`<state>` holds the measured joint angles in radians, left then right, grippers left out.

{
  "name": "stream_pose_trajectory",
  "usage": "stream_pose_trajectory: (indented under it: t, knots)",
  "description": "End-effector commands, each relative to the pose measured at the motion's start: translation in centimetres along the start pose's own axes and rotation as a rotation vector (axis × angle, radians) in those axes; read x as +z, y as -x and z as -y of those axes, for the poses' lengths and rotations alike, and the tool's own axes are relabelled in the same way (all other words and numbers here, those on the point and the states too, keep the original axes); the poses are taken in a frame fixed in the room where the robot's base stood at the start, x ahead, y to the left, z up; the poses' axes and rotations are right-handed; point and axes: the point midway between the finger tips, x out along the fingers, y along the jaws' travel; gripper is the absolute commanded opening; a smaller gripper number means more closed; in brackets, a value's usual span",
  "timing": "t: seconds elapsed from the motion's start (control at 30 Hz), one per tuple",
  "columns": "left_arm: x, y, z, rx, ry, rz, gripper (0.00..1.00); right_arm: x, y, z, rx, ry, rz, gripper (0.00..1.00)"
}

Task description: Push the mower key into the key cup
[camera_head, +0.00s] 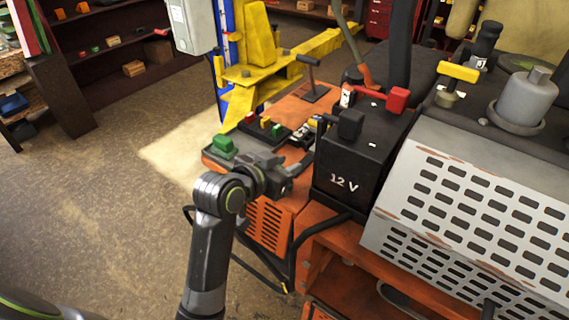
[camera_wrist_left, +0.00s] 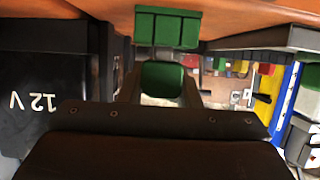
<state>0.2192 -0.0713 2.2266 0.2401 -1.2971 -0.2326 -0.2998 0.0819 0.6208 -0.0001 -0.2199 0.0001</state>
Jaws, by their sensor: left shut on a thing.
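My left gripper (camera_head: 264,152) is over the orange deck (camera_head: 302,92), left of the black 12 V box. In the left wrist view, its two fingers (camera_wrist_left: 161,88) are shut on a green piece (camera_wrist_left: 162,80), which I take to be the mower key. Its lower part is hidden. Another green block (camera_wrist_left: 168,28) sits at the deck, close to the fingertips. In the head view, a green block (camera_head: 222,147) is at the deck's left end. I cannot tell which part is the key cup. My right gripper is not in view.
The black 12 V box (camera_head: 345,180) stands close on the right, with a red cap (camera_head: 397,99). A perforated grey cover (camera_head: 470,200) is farther right. A yellow lift (camera_head: 290,52) stands behind the deck. Open floor (camera_head: 105,215) lies to the left.

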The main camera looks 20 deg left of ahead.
Motion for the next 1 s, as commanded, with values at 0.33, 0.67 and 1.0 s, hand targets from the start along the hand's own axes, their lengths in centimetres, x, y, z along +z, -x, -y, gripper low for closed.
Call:
stream_pose_trajectory:
  t: [0.33,0.67,1.0]
  knots:
    - [0.73,-0.3,-0.01,0.0,0.001,0.0,0.09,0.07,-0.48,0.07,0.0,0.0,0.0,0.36]
    - [0.83,-0.35,-0.01,0.0,0.0,0.0,0.09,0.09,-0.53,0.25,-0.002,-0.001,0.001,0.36]
    - [0.83,-0.35,0.0,0.0,0.0,0.0,0.56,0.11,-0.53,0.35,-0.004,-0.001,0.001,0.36]
